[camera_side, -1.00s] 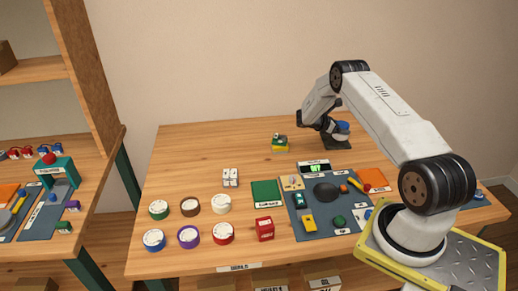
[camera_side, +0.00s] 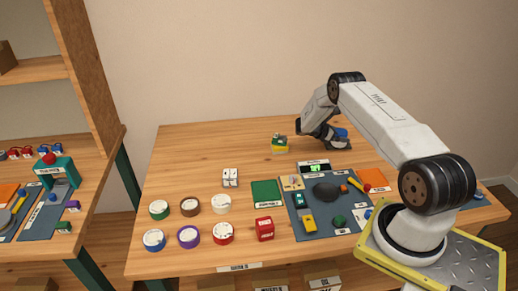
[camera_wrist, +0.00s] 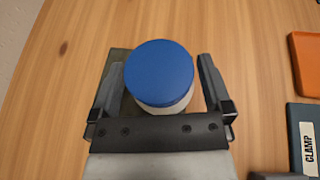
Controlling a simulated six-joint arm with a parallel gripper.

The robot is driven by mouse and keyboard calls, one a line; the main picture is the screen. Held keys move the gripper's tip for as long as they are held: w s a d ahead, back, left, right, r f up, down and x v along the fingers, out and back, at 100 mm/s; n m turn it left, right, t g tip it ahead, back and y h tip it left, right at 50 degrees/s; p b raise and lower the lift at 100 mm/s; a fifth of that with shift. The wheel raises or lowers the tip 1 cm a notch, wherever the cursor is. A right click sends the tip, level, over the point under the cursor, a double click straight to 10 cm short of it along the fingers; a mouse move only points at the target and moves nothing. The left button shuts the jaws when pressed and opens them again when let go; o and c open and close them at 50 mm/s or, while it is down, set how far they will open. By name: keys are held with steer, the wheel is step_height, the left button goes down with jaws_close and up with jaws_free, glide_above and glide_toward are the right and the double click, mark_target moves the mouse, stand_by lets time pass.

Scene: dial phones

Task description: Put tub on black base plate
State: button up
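The tub (camera_wrist: 158,78) has a round blue lid and a pale body. In the wrist view it stands between the two fingers of my gripper (camera_wrist: 161,62), which are open with a gap on each side of it. A dark, squarish patch (camera_wrist: 118,58) shows under and behind the tub; I cannot tell whether it is a plate. In the side view the blue lid (camera_side: 342,132) shows at the back right of the table beside my gripper (camera_side: 335,142). A dark round plate (camera_side: 325,192) lies on the grey mat; nothing stands on it.
The grey mat (camera_side: 320,228) holds several small coloured parts. A small display (camera_side: 314,168) stands at its back edge, with an orange pad (camera_side: 371,178) to the right. Several round coloured tubs (camera_side: 188,237) stand at front left.

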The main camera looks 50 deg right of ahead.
steer(key=shift+r, duration=0.1)
steer(key=shift+w+a+r, duration=0.1)
steer(key=shift+a, duration=0.05)
steer(key=v, duration=1.1)
steer(key=shift+w+a, duration=0.15)
steer(key=shift+a, duration=0.1)
steer(key=shift+r, duration=0.2)
